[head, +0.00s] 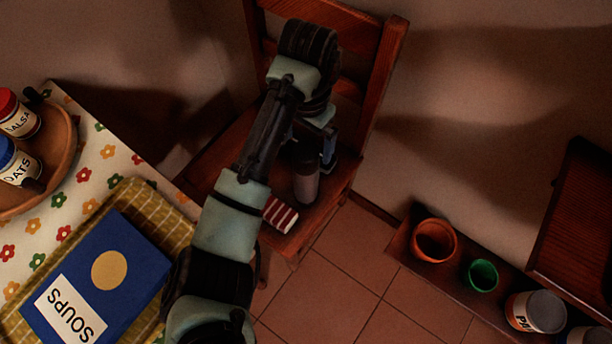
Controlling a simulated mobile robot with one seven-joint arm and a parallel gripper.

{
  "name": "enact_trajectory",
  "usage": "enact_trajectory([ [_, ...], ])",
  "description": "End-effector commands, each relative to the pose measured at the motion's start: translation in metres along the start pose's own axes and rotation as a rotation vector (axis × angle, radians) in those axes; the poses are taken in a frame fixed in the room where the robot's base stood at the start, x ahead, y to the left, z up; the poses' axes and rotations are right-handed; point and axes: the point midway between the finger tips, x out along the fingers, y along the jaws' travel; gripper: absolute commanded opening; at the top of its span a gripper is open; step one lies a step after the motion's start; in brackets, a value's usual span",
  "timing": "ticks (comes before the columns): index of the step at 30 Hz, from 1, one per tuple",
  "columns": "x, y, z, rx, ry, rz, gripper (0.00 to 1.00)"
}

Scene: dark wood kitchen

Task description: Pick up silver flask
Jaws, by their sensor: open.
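A greyish cylinder that looks like the silver flask (306,187) stands on the seat of the wooden chair (340,179). Its upper part is dark and partly covered by my arm. My gripper (326,152) is over the chair seat, close beside the flask's upper end on its right. The jaws are open, though the fingers are small and dark here. I cannot tell whether they touch the flask or sit around it.
A red-and-white striped item (281,214) lies on the seat's front edge, near the flask. The chair back (385,75) rises behind my gripper. A flowered table (95,165) with a blue soups book (120,265) is left. A low shelf with pots (435,241) is right.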

Motion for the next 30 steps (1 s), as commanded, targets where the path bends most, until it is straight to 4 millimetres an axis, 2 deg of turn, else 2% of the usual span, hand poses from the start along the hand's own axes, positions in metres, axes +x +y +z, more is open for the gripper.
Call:
enact_trajectory([
  [1, 0.010, 0.000, 0.000, -0.001, -0.001, 0.000, 1.00],
  [8, 0.026, 0.000, 0.000, 0.000, 0.002, -0.001, 1.00],
  [15, 0.062, 0.001, 0.006, -0.001, 0.002, 0.000, 1.00],
  [18, 0.071, 0.001, 0.005, 0.000, 0.003, -0.001, 1.00],
  [26, 0.073, 0.001, 0.005, 0.000, 0.003, -0.001, 1.00],
  [27, 0.073, 0.001, 0.005, 0.000, 0.003, -0.001, 0.98],
  [30, 0.073, 0.001, 0.005, 0.000, 0.003, -0.001, 0.80],
])
